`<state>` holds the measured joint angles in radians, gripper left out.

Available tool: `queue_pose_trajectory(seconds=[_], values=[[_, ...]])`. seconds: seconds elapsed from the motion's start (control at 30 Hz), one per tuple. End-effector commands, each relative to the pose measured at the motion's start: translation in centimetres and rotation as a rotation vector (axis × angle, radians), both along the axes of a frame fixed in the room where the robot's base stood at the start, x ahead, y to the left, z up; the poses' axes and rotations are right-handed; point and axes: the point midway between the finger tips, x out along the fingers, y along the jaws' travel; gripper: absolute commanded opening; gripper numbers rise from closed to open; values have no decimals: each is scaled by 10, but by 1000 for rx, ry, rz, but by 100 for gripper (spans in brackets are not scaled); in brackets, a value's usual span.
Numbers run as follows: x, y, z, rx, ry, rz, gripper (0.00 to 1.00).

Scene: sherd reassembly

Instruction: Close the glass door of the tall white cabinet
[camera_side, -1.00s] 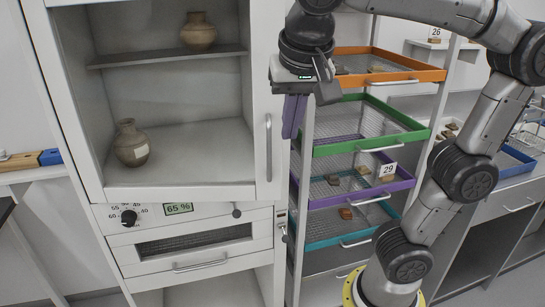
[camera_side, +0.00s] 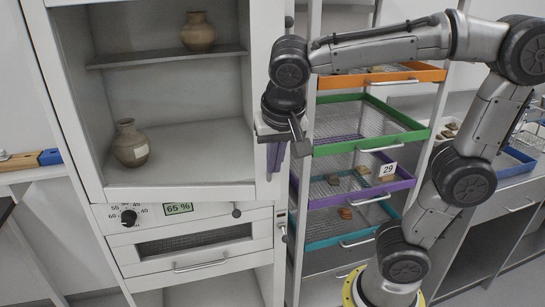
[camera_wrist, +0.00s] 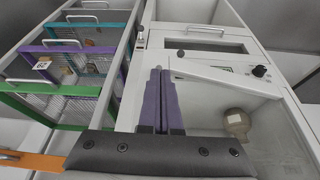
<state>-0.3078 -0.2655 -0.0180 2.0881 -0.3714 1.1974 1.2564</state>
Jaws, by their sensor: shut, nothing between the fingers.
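The tall white cabinet (camera_side: 60,115) stands at the left in the side view. Its glass door, seen as a white frame (camera_side: 236,192) around a clear pane, looks slightly ajar, its handle-side lower corner jutting past the panel below. My gripper (camera_side: 275,171) is shut and empty, its purple fingers pointing down over the door's right stile, hiding the handle. I cannot tell whether they touch the door. The wrist view shows the shut fingers (camera_wrist: 158,72) beside the door's slanting lower rail (camera_wrist: 225,77).
Two clay jars (camera_side: 131,143) (camera_side: 198,32) stand inside the cabinet. A drawer rack with a green tray (camera_side: 370,143), an orange tray (camera_side: 420,73) and others stands close to the right of the door. The dial panel (camera_side: 150,215) lies below.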

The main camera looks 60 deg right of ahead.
Motion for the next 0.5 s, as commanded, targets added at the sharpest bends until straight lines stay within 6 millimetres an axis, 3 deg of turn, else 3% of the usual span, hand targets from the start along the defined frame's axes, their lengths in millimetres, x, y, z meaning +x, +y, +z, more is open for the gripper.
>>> queue_pose_trajectory(seconds=[0.5], values=[[11,-11,0,0,0,1,0]])
